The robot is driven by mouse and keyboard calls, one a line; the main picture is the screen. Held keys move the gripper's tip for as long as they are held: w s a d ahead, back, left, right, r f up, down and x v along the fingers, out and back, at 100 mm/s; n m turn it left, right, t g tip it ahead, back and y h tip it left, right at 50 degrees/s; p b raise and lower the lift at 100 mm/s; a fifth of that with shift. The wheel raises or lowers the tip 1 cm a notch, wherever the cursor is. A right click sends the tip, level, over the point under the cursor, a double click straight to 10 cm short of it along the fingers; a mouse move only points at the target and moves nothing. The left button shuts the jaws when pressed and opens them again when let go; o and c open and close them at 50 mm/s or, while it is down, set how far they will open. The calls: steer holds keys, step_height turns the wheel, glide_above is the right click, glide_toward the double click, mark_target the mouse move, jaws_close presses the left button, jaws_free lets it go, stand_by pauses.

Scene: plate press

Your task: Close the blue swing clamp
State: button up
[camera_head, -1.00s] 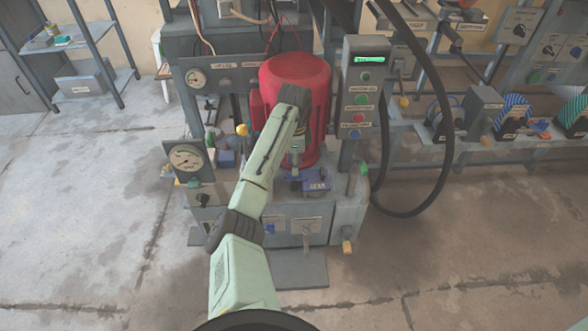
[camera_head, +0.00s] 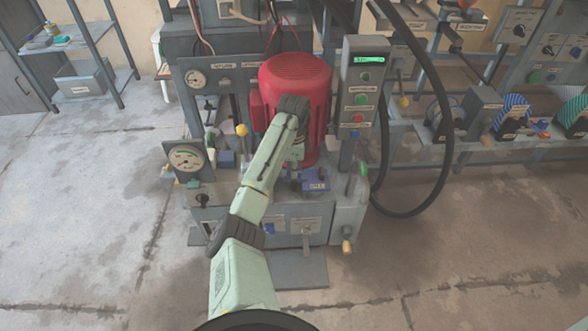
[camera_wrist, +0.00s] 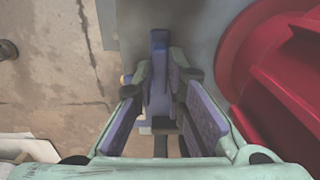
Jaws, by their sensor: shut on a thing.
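The blue swing clamp (camera_head: 316,180) is at the front of the press, just below and right of my wrist in the head view. A narrow blue bar (camera_wrist: 159,42), apparently the clamp's arm, stands between my fingertips in the wrist view. My gripper (camera_wrist: 161,78) is shut on this bar, with its padded fingers on either side. In the head view my gripper (camera_head: 295,168) is small and partly hidden by my wrist. The clamp's pivot and how far it has swung cannot be made out.
A large red motor-like housing (camera_head: 296,82) stands right behind my wrist and fills the right of the wrist view. A control box (camera_head: 363,88) with buttons is to the right. A gauge (camera_head: 187,158) and a yellow knob (camera_head: 242,130) are to the left. Open floor lies in front.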

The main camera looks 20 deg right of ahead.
steer(key=shift+r+p, duration=0.1)
steer(key=shift+p, duration=0.25)
jaws_close()
steer(key=shift+n+p, duration=0.3)
steer(key=shift+n, duration=0.1)
steer(key=n+p, duration=0.3)
steer(key=shift+s+r, duration=0.1)
steer(key=shift+r, duration=0.05)
steer(key=n+p, duration=0.4)
steer(key=shift+n, duration=0.3)
steer(key=n+p, duration=0.2)
steer(key=n, duration=0.3)
steer(key=shift+p, duration=0.4)
steer(key=n, duration=0.2)
steer(key=n+p, duration=0.1)
steer(key=n, duration=0.1)
steer(key=shift+f, duration=0.3)
steer(key=shift+n, duration=0.4)
